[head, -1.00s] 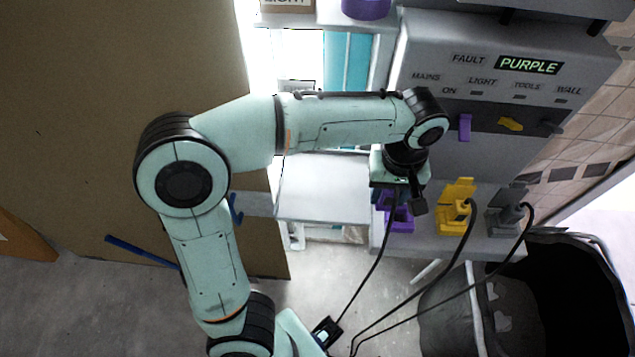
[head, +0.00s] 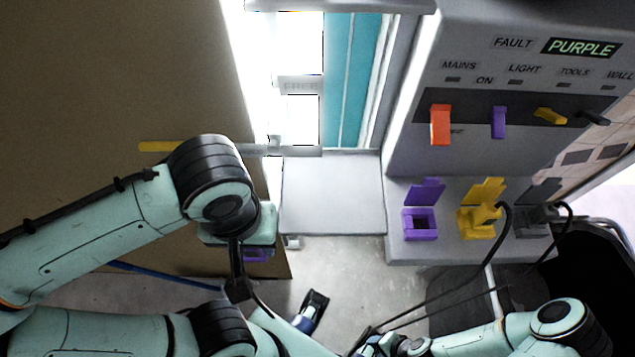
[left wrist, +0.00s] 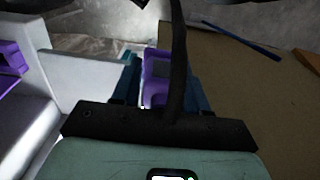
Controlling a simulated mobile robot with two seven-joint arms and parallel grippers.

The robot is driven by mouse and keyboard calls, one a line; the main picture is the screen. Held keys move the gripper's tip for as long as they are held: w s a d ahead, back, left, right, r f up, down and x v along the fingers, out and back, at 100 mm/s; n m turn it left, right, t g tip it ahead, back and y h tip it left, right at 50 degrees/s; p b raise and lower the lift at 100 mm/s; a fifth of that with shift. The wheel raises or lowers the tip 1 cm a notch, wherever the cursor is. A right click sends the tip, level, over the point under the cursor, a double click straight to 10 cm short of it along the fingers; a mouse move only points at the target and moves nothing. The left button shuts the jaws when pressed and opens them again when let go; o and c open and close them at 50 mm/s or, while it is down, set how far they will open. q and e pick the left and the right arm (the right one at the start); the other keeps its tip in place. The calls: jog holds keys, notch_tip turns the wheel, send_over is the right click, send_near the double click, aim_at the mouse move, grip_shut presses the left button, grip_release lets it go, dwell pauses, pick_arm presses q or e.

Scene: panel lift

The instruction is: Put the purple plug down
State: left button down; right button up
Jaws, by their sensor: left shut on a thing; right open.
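My left gripper (head: 250,252) is shut on the purple plug (head: 258,257), clear of the console and beside the brown board. In the left wrist view the plug (left wrist: 156,72) sits between the blue fingers, partly hidden by a dark bar. Its dark cord hangs below the gripper in the head view. The purple socket (head: 420,230) on the console ledge is empty, with its lid up. My right gripper (head: 370,346) is low at the bottom edge, open, small and partly cut off.
A light grey flat surface (head: 332,195) lies between board (head: 90,90) and console. A dark bin (head: 595,265) stands at right. The console display (head: 580,48) reads PURPLE.

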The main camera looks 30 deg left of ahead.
pick_arm(q)
jog(key=w+d+p, duration=0.2)
jog(key=w+d, duration=0.1)
jog(key=w, duration=1.5)
jog(key=f, duration=0.4)
jog(key=w+f+b, duration=0.1)
jog(key=f, duration=0.1)
jog(key=shift+a+f, duration=0.15)
jog(key=shift+f, duration=0.1)
jog(key=shift+w+f, duration=0.2)
jog(key=shift+f, duration=0.05)
jog(key=shift+f, duration=0.1)
jog(key=shift+f, duration=0.15)
jog(key=c, duration=0.6)
grip_release()
